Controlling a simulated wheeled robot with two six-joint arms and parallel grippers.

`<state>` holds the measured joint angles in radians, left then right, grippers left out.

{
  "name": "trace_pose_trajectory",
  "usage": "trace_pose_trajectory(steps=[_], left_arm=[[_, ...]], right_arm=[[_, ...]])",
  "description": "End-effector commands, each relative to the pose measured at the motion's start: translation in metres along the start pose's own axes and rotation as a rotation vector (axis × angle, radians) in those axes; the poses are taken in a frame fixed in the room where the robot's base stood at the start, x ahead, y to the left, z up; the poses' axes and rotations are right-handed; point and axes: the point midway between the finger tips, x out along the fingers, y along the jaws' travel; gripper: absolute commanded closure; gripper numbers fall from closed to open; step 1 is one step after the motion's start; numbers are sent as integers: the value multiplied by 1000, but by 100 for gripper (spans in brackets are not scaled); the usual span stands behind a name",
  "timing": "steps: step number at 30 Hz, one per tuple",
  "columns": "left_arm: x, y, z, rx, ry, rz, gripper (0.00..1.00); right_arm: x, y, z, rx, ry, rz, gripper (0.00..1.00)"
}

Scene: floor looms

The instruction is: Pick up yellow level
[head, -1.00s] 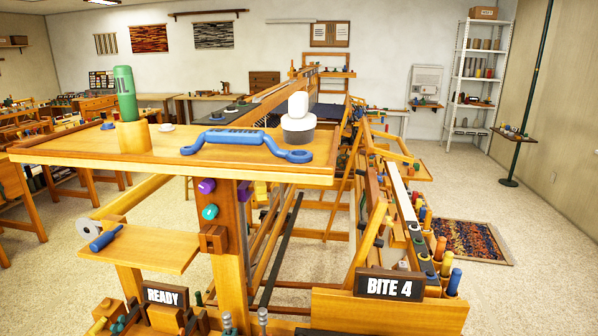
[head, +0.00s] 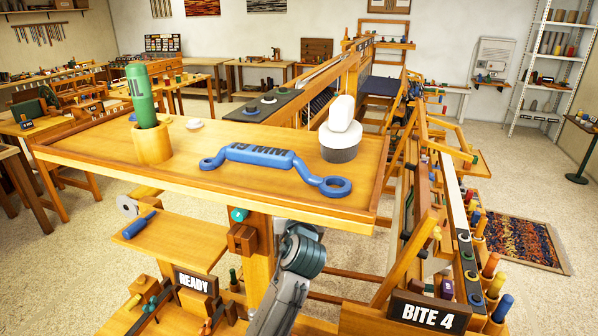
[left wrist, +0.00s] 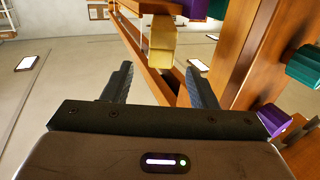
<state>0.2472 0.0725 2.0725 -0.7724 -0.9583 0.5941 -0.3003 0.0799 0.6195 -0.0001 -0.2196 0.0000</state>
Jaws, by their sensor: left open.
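In the left wrist view a yellow block-shaped piece (left wrist: 162,42) hangs beside a wooden beam, ahead of my left gripper (left wrist: 160,78). The gripper's two dark fingers are apart, with nothing between them. The yellow piece lies just beyond the fingertips, roughly centred between them; I cannot tell the exact gap. In the head view a grey arm of mine (head: 288,285) rises in front of the loom post, and the yellow piece cannot be made out there. My right gripper is in neither view.
Near the fingers are purple knobs (left wrist: 272,120), a green knob (left wrist: 303,66) and a wooden post (left wrist: 245,60). Above, the loom's top board (head: 110,150) holds a blue handle (head: 262,155), a green bottle (head: 141,95) in a wooden cup and a white-topped grey jar (head: 340,150).

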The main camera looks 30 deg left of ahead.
Motion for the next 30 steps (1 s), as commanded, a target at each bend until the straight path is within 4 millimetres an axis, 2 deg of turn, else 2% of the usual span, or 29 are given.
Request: trace_pose_trajectory(steps=[3,8,15,18,27,28,30], left_arm=[[16,0,-2,2,-1,0,47],[26,0,-2,1,-2,0,47],[56,-3,-6,3,-3,0,47],[68,-2,-3,2,-3,0,47],[74,-2,0,0,-3,1,47],[74,-2,0,0,-3,1,49],[74,-2,0,0,-3,1,63]], right_arm=[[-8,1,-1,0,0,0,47],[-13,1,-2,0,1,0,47],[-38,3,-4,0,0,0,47],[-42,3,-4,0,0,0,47],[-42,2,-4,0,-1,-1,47],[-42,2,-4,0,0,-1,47],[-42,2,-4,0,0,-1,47]])
